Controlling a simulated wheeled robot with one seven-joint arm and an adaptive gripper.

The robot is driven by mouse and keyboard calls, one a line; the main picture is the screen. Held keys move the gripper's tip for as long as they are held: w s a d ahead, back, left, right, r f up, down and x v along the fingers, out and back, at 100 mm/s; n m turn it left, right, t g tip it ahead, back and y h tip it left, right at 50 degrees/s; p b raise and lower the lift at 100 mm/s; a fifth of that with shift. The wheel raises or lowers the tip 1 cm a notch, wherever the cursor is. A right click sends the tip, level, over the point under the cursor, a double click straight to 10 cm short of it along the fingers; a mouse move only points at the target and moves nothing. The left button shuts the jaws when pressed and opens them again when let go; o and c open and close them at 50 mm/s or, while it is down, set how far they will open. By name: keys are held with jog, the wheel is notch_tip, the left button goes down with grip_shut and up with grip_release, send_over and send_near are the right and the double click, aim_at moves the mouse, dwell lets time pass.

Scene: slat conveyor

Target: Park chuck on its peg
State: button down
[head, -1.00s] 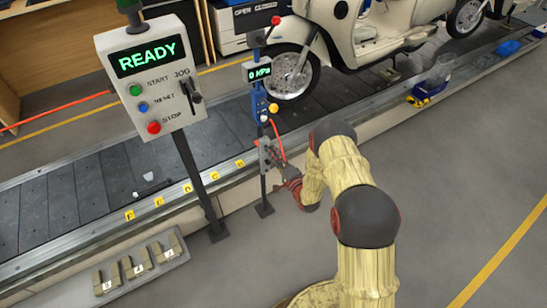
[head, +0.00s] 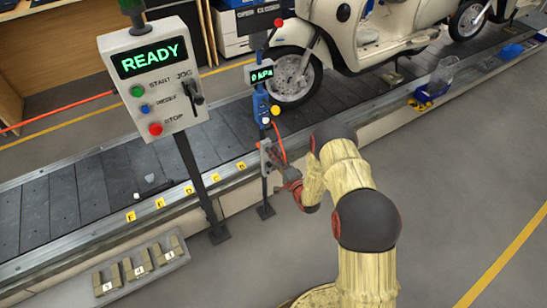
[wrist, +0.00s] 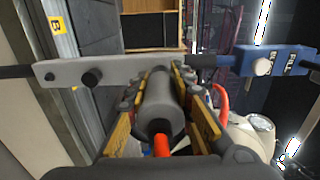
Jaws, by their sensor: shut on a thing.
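The chuck (wrist: 160,103) is a dark grey cylinder with an orange hose (wrist: 161,145) leaving its near end. My gripper (wrist: 160,82) is shut on it, with a yellow-sided finger on each side. A flat grey bracket (wrist: 115,72) crosses just beyond the chuck and carries dark round pegs (wrist: 92,77). The chuck's far end overlaps the bracket in the wrist view, and I cannot tell whether it is on a peg. In the head view, my gripper (head: 274,162) is at the bracket on the gauge post (head: 264,190); the chuck is too small to make out there.
The blue gauge unit (head: 261,103) reads 0 kPa above the bracket. A control box (head: 155,80) reading READY stands left. The slat conveyor (head: 90,200) with a cream scooter (head: 375,35) runs behind. A tray of blocks (head: 140,268) lies front left. Floor at right is clear.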

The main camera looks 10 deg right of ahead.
jog(key=shift+w+a, duration=0.1)
jog(key=shift+w, duration=0.3)
jog(key=c, duration=1.5)
grip_release()
jog(key=shift+s, duration=0.1)
jog(key=v, duration=1.1)
jog(key=shift+s, duration=0.35)
